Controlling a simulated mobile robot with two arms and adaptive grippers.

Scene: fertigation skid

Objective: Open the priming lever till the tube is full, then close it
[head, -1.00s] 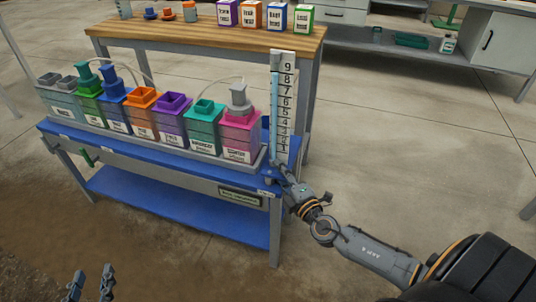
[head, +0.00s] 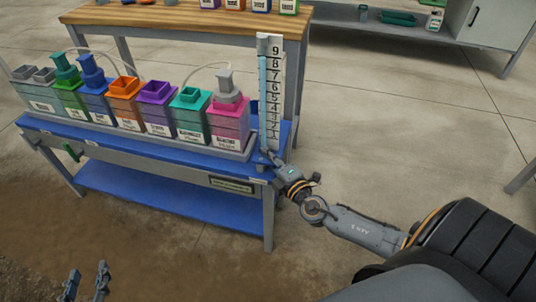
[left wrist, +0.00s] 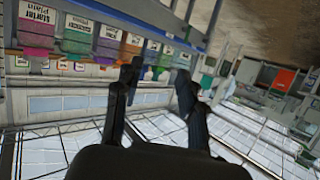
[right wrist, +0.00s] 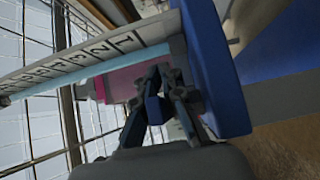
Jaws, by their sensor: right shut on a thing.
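The upright tube (head: 263,95) shows light blue beside a white scale board (head: 275,95) numbered up to 9. The light blue runs from the foot to near the 8–9 marks. My right gripper (head: 268,157) is at the foot of the tube. In the right wrist view its fingers (right wrist: 160,98) are shut on a small dark blue part (right wrist: 153,108), apparently the priming lever. The fingers cover much of it, and its angle is hard to tell. My left gripper (head: 86,283) is open and empty, low at the left, away from the bench.
A row of coloured tanks (head: 160,113) stands on the blue bench (head: 170,201), left of the tube. A green handle (head: 72,152) is on the bench front. A wooden table (head: 190,17) with boxes stands behind. The floor to the right is clear.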

